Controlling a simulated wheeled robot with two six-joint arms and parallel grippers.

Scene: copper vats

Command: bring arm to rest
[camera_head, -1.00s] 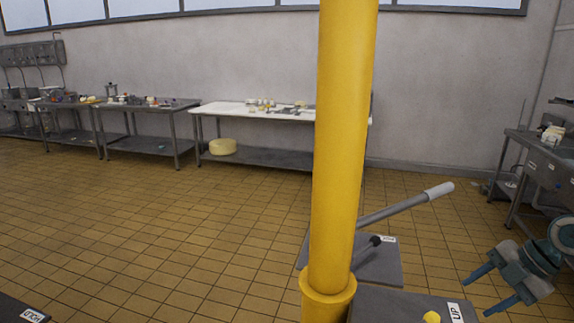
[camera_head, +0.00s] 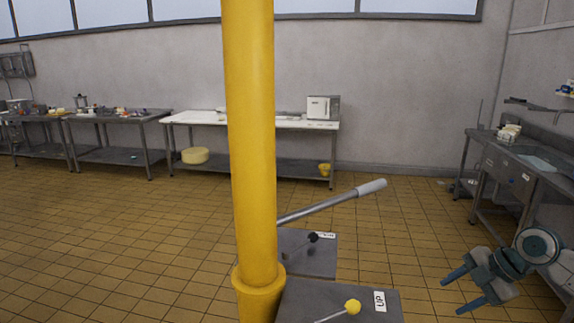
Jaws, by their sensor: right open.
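My right gripper (camera_head: 460,290) is at the lower right of the head view. Its two blue fingers are apart and point left, with nothing between them. It hangs right of the grey panel (camera_head: 378,291) labelled UP, clear of it. My left gripper is not in the view.
A thick yellow column (camera_head: 251,150) stands in front. By it are a grey lever (camera_head: 330,203) with a light grip, a black-knobbed lever (camera_head: 313,238) and a yellow-knobbed lever (camera_head: 352,307). Steel tables line the back wall; a steel counter (camera_head: 505,175) is at right. Tiled floor between is open.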

